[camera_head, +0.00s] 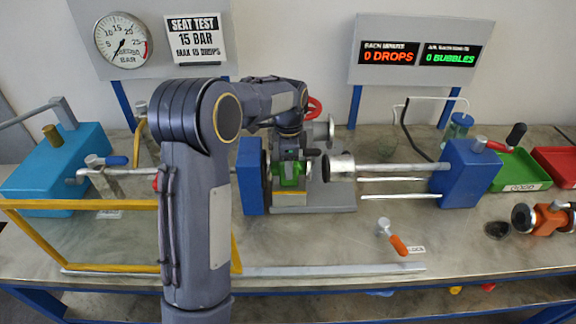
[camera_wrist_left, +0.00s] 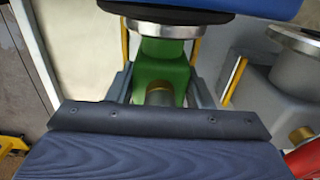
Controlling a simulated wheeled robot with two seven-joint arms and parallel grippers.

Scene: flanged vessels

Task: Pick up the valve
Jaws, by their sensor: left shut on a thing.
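A green valve (camera_head: 288,178) sits in the test bench, between the blue block on its left and the silver round clamp head on its right. My left arm reaches over the bench, and its left gripper (camera_head: 291,157) is at the valve from above, shut on it. In the left wrist view the green valve body (camera_wrist_left: 165,65) lies between the two grey fingers, with a metal flange at its far end. The gripper hides part of the valve in the head view. My right gripper is not in view.
A yellow-framed guard (camera_head: 85,204) stands at left. An orange valve (camera_head: 548,217) lies at right, near green (camera_head: 517,169) and red (camera_head: 557,163) trays. An orange-handled lever (camera_head: 397,243) stands in front.

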